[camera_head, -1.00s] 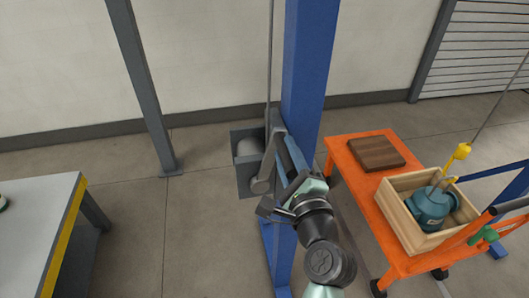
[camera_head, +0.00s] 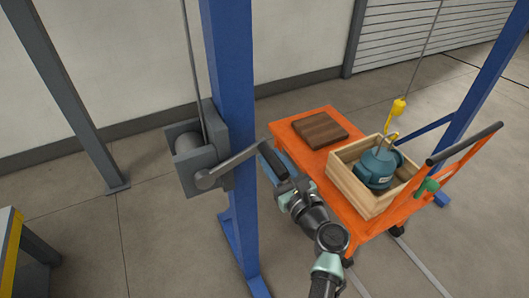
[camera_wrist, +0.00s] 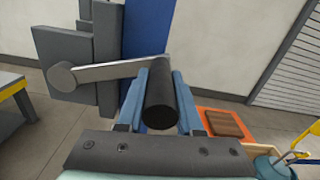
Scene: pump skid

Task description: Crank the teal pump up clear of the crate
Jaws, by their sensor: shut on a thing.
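The teal pump (camera_head: 376,167) sits in the open wooden crate (camera_head: 350,188), its lower part hidden by the crate walls. A yellow hook block (camera_head: 398,106) hangs on a cable above it, at the pump's lifting loop (camera_head: 384,140). The grey winch (camera_head: 190,150) is on the blue post. Its crank arm (camera_head: 230,166) points right and slightly up, ending in a black handle (camera_head: 270,158). My gripper (camera_head: 278,172) is shut on that handle; in the wrist view the black handle (camera_wrist: 161,100) lies between the blue fingers (camera_wrist: 160,95).
The crate stands on an orange cart (camera_head: 303,116) with a brown board (camera_head: 320,130) and a push bar (camera_head: 465,143). The blue post (camera_head: 232,110) rises beside the winch. A grey post (camera_head: 65,90) stands left. Floor between is clear.

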